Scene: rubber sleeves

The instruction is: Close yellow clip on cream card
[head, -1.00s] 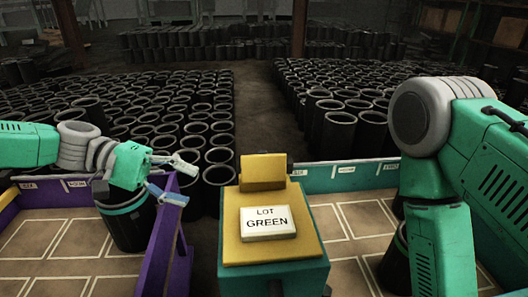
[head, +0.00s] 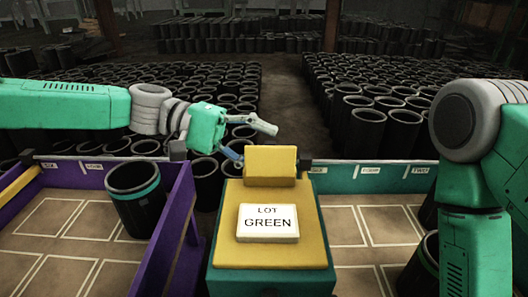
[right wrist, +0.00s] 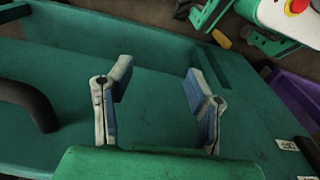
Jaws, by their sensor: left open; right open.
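The cream card (head: 267,222) reads "LOT GREEN" and lies flat on a yellow board (head: 230,252) on a teal stand (head: 270,282). The yellow clip (head: 270,165) stands raised at the board's far edge, behind the card and apart from it. My left gripper (head: 248,140) is open and empty, just left of and above the clip, its fingers pointing right. One blue-padded finger is close to the clip's upper left corner; I cannot tell whether it touches. My right gripper (right wrist: 158,75) is open and empty in the right wrist view; its fingers are out of the head view.
A purple-walled bin (head: 165,235) at left holds a black sleeve with a green band (head: 136,197). A tan-floored, teal-walled bin (head: 350,176) is at right. Many black sleeves stand behind. A teal surface (right wrist: 255,110) with a dark handle (right wrist: 28,100) lies below my right gripper.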

